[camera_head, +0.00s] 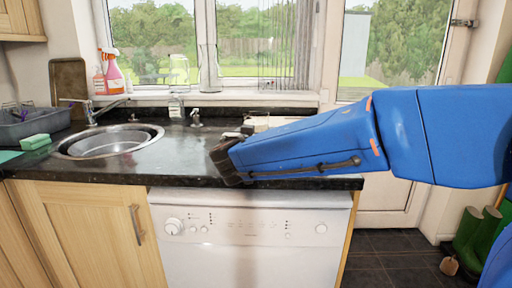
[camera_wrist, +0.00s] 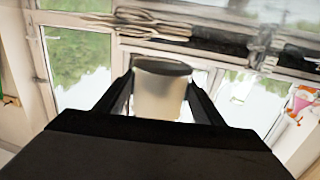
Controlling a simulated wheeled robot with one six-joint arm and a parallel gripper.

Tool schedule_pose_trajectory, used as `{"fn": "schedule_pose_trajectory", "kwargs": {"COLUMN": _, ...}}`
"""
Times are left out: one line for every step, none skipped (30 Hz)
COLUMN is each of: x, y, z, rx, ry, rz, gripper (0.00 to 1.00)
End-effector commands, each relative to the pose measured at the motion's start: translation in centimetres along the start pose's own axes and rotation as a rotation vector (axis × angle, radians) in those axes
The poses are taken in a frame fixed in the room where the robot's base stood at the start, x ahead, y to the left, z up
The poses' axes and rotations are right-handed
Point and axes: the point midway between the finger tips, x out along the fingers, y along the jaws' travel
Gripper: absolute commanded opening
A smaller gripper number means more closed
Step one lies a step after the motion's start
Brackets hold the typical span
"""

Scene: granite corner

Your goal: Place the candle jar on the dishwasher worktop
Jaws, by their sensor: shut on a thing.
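The candle jar (camera_wrist: 160,95), pale cream with a dark rim or lid, is between my gripper's two dark fingers in the wrist view. My gripper (camera_wrist: 160,82) is shut on it. In the head view my gripper (camera_head: 226,164) is over the front part of the dark worktop (camera_head: 185,168), above the white dishwasher (camera_head: 250,240). I cannot pick out the jar in the head view, and I cannot tell whether it touches the worktop.
A round steel sink (camera_head: 108,143) with a tap (camera_head: 90,112) is at the left. A soap bottle (camera_head: 176,108) and spray bottles (camera_head: 114,76) stand near the window. Small items (camera_head: 262,122) lie behind my arm. The worktop between sink and gripper is clear.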

Motion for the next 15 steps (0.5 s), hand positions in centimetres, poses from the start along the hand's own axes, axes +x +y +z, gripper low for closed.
{"fn": "schedule_pose_trajectory", "kwargs": {"x": 0.0, "y": 0.0, "z": 0.4, "rx": 0.000, "ry": 0.001, "rz": 0.000, "gripper": 0.29}}
{"fn": "schedule_pose_trajectory", "kwargs": {"x": 0.1, "y": 0.0, "z": 0.5, "rx": 0.001, "ry": 0.001, "rz": 0.001, "gripper": 0.29}}
{"fn": "schedule_pose_trajectory", "kwargs": {"x": 0.1, "y": 0.0, "z": 0.7, "rx": 0.001, "ry": 0.001, "rz": 0.001, "gripper": 0.29}}
{"fn": "schedule_pose_trajectory", "kwargs": {"x": 0.1, "y": 0.0, "z": 0.9, "rx": 0.001, "ry": 0.001, "rz": 0.001, "gripper": 0.29}}
{"fn": "schedule_pose_trajectory", "kwargs": {"x": 0.1, "y": 0.0, "z": 1.0, "rx": 0.001, "ry": 0.001, "rz": 0.001, "gripper": 0.29}}
{"fn": "schedule_pose_trajectory", "kwargs": {"x": 0.1, "y": 0.0, "z": 1.3, "rx": 0.000, "ry": 0.001, "rz": 0.001, "gripper": 0.29}}
{"fn": "schedule_pose_trajectory", "kwargs": {"x": 0.1, "y": 0.0, "z": 1.5, "rx": 0.000, "ry": 0.000, "rz": 0.001, "gripper": 0.29}}
{"fn": "schedule_pose_trajectory", "kwargs": {"x": 0.1, "y": 0.0, "z": 1.8, "rx": 0.000, "ry": 0.000, "rz": 0.001, "gripper": 0.29}}
{"fn": "schedule_pose_trajectory", "kwargs": {"x": 0.1, "y": 0.0, "z": 2.3, "rx": 0.000, "ry": 0.001, "rz": 0.000, "gripper": 0.29}}
{"fn": "schedule_pose_trajectory", "kwargs": {"x": 0.2, "y": 0.0, "z": 2.7, "rx": -0.001, "ry": 0.001, "rz": 0.000, "gripper": 0.29}}
{"fn": "schedule_pose_trajectory", "kwargs": {"x": 0.2, "y": 0.0, "z": 3.1, "rx": -0.001, "ry": 0.000, "rz": 0.000, "gripper": 0.29}}
{"fn": "schedule_pose_trajectory", "kwargs": {"x": 0.2, "y": 0.0, "z": 3.7, "rx": -0.001, "ry": -0.001, "rz": 0.000, "gripper": 0.29}}
{"fn": "schedule_pose_trajectory", "kwargs": {"x": 0.2, "y": 0.0, "z": 4.0, "rx": -0.001, "ry": -0.001, "rz": 0.000, "gripper": 0.29}}
{"fn": "schedule_pose_trajectory", "kwargs": {"x": 0.2, "y": 0.0, "z": 4.3, "rx": 0.000, "ry": 0.000, "rz": 0.000, "gripper": 0.29}}
{"fn": "schedule_pose_trajectory", "kwargs": {"x": 0.3, "y": 0.0, "z": 4.5, "rx": 0.001, "ry": 0.001, "rz": -0.001, "gripper": 0.29}}
